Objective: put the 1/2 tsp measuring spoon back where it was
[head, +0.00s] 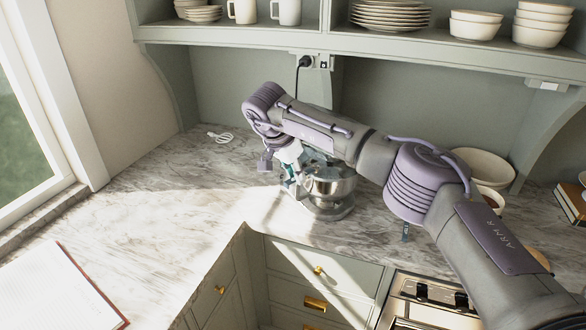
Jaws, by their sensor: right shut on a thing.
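My right arm reaches in from the lower right across the counter. My right gripper (290,172) points down at the left side of a metal mixing bowl (330,186). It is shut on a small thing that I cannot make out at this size. I cannot tell the 1/2 tsp measuring spoon apart in this view. I cannot tell whether the gripper touches the bowl or is in front of it. My arm hides part of the mixer behind the bowl. My left gripper is not in view.
Pale bowls (484,166) stand behind my arm. A dish shelf (240,38) overhangs the back.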

